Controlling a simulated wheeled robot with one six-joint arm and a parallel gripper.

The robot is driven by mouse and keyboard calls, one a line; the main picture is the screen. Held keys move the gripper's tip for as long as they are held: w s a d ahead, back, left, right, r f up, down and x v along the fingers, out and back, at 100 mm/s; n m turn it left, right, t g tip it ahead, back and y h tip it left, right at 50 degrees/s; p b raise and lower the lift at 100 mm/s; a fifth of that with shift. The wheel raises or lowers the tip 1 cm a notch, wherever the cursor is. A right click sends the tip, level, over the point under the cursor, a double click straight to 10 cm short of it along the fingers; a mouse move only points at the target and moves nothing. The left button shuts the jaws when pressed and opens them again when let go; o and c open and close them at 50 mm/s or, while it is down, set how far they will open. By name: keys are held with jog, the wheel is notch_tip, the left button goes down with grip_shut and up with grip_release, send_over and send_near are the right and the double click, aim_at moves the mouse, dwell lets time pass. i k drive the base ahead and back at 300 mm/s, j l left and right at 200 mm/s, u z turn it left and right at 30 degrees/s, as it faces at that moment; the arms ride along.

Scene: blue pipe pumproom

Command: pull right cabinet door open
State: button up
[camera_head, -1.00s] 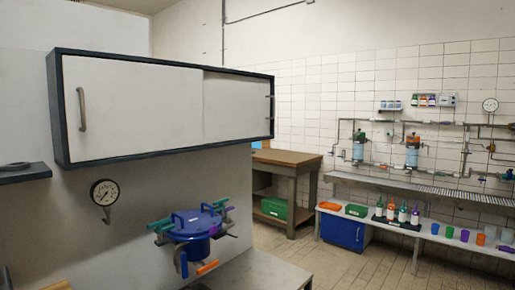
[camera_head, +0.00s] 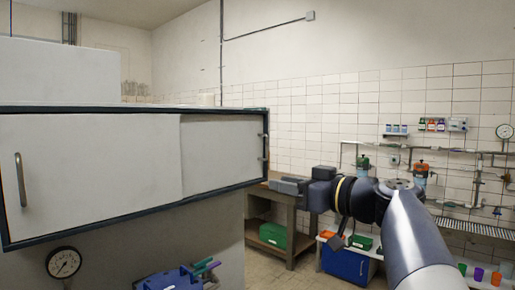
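The wall cabinet (camera_head: 70,112) has a dark frame and two pale front panels. The right door (camera_head: 222,152) is the narrower visible panel and looks shut, its left edge meeting the left door (camera_head: 90,170). A thin vertical handle (camera_head: 265,147) is at the far right edge of the right door. My gripper (camera_head: 280,184) is just right of the cabinet's lower right corner in the picture, below the handle, its fingers pointing left. I see no contact with the handle. The fingers are small and seen from the side, so their gap is not clear.
A pressure gauge (camera_head: 64,263) and a blue lidded vessel (camera_head: 172,279) are below the cabinet. A wooden bench (camera_head: 290,196) with a green box (camera_head: 272,234) stands behind my gripper. Pipes and a shelf run along the tiled wall at right.

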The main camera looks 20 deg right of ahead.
aim_at(218, 150)
jog(key=i+l+u, duration=0.1)
jog(key=i+l, duration=0.45)
jog(key=i+l+u, duration=0.15)
jog(key=i+l, duration=0.4)
jog(key=i+l+u, duration=0.1)
jog(key=i+l, duration=0.4)
jog(key=l, duration=0.25)
